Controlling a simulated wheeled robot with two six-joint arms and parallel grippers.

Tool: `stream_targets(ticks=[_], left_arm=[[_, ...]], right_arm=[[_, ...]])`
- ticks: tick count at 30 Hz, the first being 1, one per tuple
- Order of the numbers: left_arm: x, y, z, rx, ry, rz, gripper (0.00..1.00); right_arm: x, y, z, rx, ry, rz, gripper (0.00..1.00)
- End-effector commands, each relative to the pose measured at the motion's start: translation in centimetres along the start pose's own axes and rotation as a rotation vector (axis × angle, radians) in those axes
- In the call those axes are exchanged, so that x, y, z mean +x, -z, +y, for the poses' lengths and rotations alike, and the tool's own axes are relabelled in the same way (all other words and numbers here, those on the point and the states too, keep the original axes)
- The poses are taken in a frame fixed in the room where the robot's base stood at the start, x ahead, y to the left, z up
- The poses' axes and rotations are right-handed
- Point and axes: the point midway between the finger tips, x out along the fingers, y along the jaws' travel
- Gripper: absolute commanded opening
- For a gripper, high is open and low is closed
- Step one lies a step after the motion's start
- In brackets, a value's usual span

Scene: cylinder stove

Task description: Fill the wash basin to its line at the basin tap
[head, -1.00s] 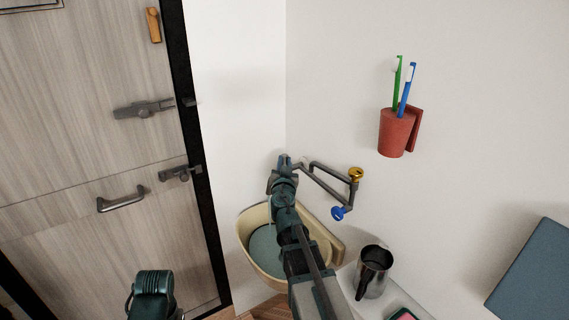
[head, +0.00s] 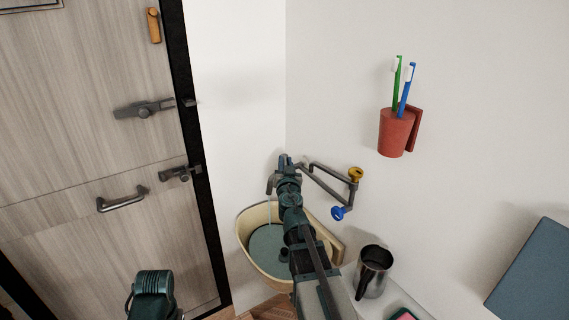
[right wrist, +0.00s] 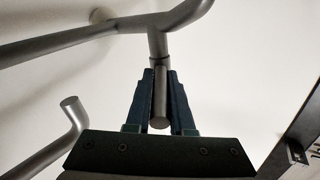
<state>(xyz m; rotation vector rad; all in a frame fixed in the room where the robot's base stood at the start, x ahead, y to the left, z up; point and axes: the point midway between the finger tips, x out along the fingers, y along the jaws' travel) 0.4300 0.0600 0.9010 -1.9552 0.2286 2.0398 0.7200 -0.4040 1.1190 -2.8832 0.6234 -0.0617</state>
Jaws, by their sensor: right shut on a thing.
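The cream wash basin (head: 245,232) is fixed in the corner, with grey-green water (head: 265,245) in it. No fill line can be made out. The grey basin tap (head: 320,180) reaches out from the right wall above it, and a thin stream of water (head: 270,208) falls from its spout (head: 271,184). My right gripper (head: 285,162) is at the tap. In the right wrist view its fingers (right wrist: 160,105) are shut around a short grey rod, the tap lever (right wrist: 160,95). My right forearm hides part of the basin.
A gold knob (head: 355,174) and a blue knob (head: 338,213) sit on the tap pipes. A metal jug (head: 372,270) stands on a white ledge at the right. A red cup (head: 394,133) with toothbrushes hangs on the wall. A wooden door (head: 90,150) is at left.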

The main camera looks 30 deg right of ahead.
Motion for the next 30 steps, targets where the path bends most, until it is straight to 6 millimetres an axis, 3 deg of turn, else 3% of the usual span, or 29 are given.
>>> stream_targets(ticks=[12, 24, 25, 30], left_arm=[[0.00, 0.00, 0.00, 0.000, 0.000, 0.000, 0.00], [0.01, 0.00, 0.00, 0.000, 0.000, 0.000, 0.00], [0.01, 0.00, 0.00, 0.000, 0.000, 0.000, 0.00], [0.01, 0.00, 0.00, 0.000, 0.000, 0.000, 0.00]], right_arm=[[0.24, 0.22, 1.10, 0.000, 0.244, -0.048, 0.00], [0.15, 0.21, 1.08, 0.000, 0.266, -0.053, 0.00], [0.15, 0.21, 1.08, 0.000, 0.266, -0.053, 0.25], [0.14, 0.21, 1.08, 0.000, 0.266, -0.053, 0.51]])
